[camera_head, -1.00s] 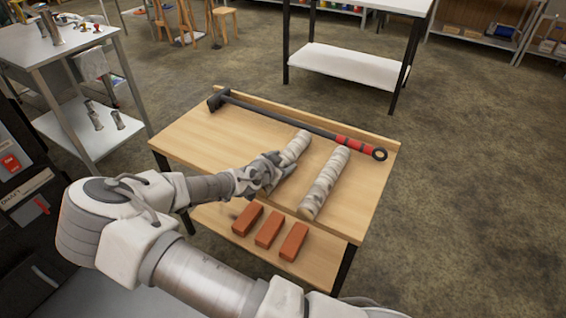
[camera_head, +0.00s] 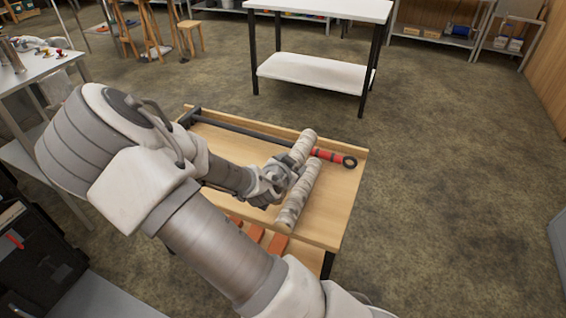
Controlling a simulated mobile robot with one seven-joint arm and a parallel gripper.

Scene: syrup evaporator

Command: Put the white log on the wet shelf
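Two pale, birch-like logs with dark marks are at the wooden bench. My gripper (camera_head: 283,176) is around the near end of the left white log (camera_head: 303,146) and appears shut on it; the fingers are partly hidden by the hand. This log's far end overlaps the long tool's handle, and it seems raised a little off the bench. The other white log (camera_head: 298,200) lies on the bench top just to the right, very near my gripper. I cannot tell which shelf is the wet one; no label can be read.
The wooden bench (camera_head: 340,205) carries a long dark tool with a red grip (camera_head: 328,155) along its back edge. Orange bricks (camera_head: 254,233) lie on its lower shelf. A white two-tier table (camera_head: 312,72) stands behind. Open floor lies to the right.

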